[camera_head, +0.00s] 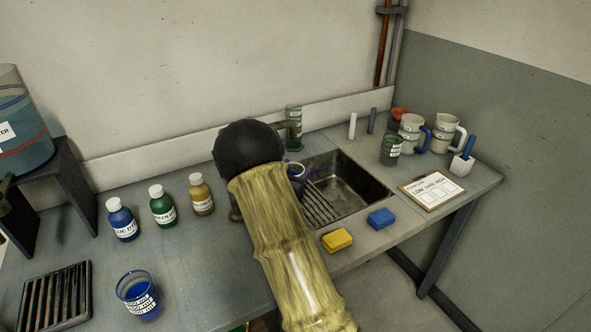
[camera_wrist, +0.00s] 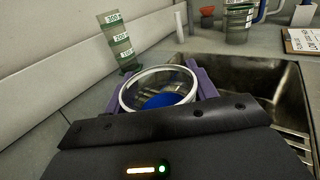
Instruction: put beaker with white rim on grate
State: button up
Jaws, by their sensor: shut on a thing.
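The beaker with the white rim (camera_wrist: 158,88) is between the purple fingers of my gripper (camera_wrist: 160,94), which is shut on it. I look down into it in the wrist view and see blue in its lower part. In the head view my arm hides most of the beaker and gripper, beside the left side of the sink. A dark slatted grate (camera_head: 55,297) lies on the bench at the lower left, apart from the gripper. Another slatted rack (camera_head: 322,207) is in the sink.
Blue (camera_head: 122,220), green (camera_head: 162,205) and amber (camera_head: 202,195) bottles stand left of my arm. A blue-filled beaker (camera_head: 138,296) stands right of the dark grate. A graduated cylinder (camera_wrist: 118,42) stands behind the gripper. Yellow (camera_head: 337,240) and blue (camera_head: 381,219) sponges lie before the sink (camera_head: 365,190).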

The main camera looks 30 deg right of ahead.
jog(key=shift+f, duration=0.15)
jog(key=o, duration=1)
jog(key=shift+r, duration=0.25)
jog(key=shift+s+a+f, duration=0.1)
jog(key=shift+s+a, duration=0.05)
jog(key=shift+a, duration=0.1)
jog(key=v, duration=1.1)
jog(key=shift+s+a+b, duration=0.1)
jog(key=shift+s+b, duration=0.1)
jog(key=shift+b, duration=0.2)
